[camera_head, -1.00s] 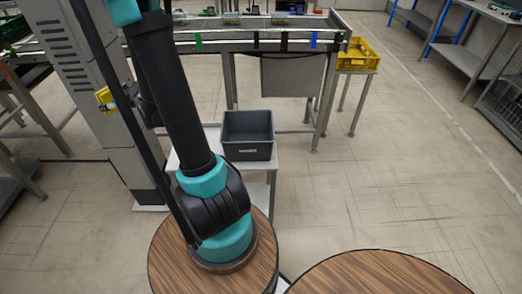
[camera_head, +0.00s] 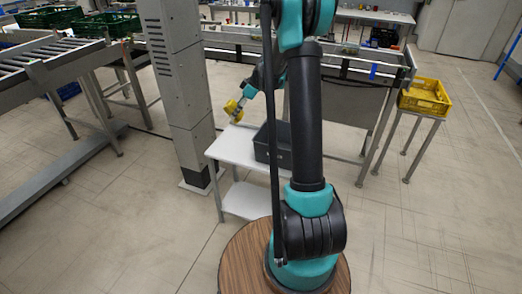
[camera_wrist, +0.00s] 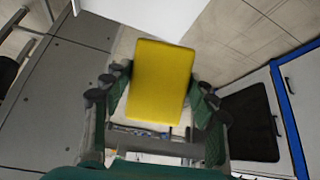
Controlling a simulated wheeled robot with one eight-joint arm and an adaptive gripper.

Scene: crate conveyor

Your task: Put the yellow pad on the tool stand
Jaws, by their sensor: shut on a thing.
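The yellow pad (camera_head: 231,110) is in the grip of my gripper (camera_head: 238,101), at the left of my arm in the head view. It hangs in the air near the back left edge of a white two-level stand (camera_head: 236,148), which appears to be the tool stand. In the wrist view the pad (camera_wrist: 160,82) sits between the two fingers of my gripper (camera_wrist: 160,92), which are shut on its sides. A white surface (camera_wrist: 165,14), likely the stand top, shows beyond the pad. I cannot tell the height of the pad over it.
A dark grey bin (camera_head: 262,152) stands on the right of the white stand, partly behind my arm. The stand's left top is bare. A grey column (camera_head: 178,80) rises to the left. A conveyor (camera_head: 345,68) runs behind. A yellow crate (camera_head: 425,98) sits on a table at right.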

